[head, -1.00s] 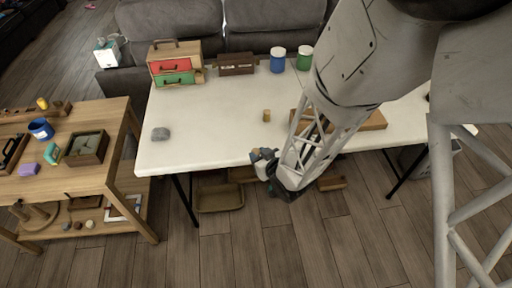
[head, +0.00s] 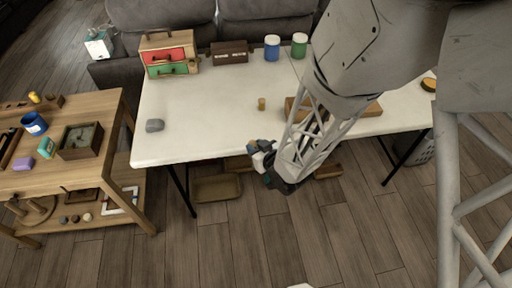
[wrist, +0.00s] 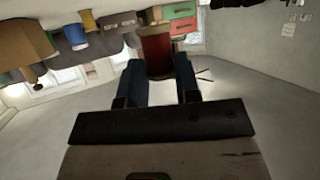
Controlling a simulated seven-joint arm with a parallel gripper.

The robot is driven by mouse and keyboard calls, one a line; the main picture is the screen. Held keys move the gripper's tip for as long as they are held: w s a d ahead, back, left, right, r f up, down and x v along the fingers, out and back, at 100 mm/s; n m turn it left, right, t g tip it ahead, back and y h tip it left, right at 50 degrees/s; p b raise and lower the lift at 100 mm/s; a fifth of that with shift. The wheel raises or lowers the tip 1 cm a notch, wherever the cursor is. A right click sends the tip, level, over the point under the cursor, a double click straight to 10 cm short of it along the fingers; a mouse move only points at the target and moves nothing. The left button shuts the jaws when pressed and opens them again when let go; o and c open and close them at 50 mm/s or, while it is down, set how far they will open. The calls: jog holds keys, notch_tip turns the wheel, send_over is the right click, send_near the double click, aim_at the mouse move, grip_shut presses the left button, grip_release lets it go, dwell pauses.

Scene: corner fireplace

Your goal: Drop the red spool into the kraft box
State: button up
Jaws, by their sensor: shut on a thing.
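The red spool (wrist: 157,52) is held between the two fingers of my gripper (wrist: 158,72) in the wrist view. In the head view my gripper (head: 262,160) hangs at the front edge of the white table, and I cannot make out the spool there. I cannot clearly identify the kraft box. A shallow brown bin (head: 217,188) is on the floor under the table, and a tan block-like shape (wrist: 27,45) shows at the upper left of the wrist view.
The white table (head: 205,115) carries a drawer chest (head: 168,54), a dark brown box (head: 229,52), a blue jar (head: 272,48), a green jar (head: 299,46), a grey stone (head: 155,125) and a small tan cylinder (head: 262,104). A wooden workbench (head: 105,115) stands left. The front floor is mostly clear.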

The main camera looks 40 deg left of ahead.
jog(key=w+d+r, duration=0.2)
jog(key=w, duration=0.8)
jog(key=w+d+r, duration=0.2)
jog(key=w, duration=0.8)
jog(key=w+d+r, duration=0.2)
jog(key=w, duration=0.8)
jog(key=shift+w+d+r, duration=0.2)
jog(key=shift+d+r, duration=0.1)
jog(key=shift+r, duration=0.05)
jog(key=shift+f, duration=0.15)
jog(key=shift+f, duration=2.85)
jog(key=o, duration=1)
jog(key=shift+c, duration=0.2)
